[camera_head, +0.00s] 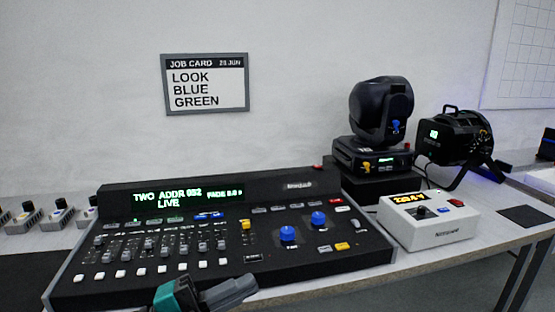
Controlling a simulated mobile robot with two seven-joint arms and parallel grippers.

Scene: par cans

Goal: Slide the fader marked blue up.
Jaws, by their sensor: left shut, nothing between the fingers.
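A black lighting console (330,262) stands on the table, tilted towards me. A row of several grey faders (162,248) runs across its left half, with white buttons below them. The labels are too small to read, so I cannot tell which fader is marked blue. The console display (175,200) reads "TWO ADDR 052" and "LIVE" in green. My left gripper (246,284), teal and grey, is shut and empty at the console's front edge, below and right of the faders. It hides a bit of that edge. My right gripper is not in view.
Two blue knobs (288,234) are on the console's right half. A white control box (428,222) stands to the right, with a moving-head light (380,112) and a black par can (455,138) behind. A job card (205,84) on the wall reads "LOOK BLUE GREEN".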

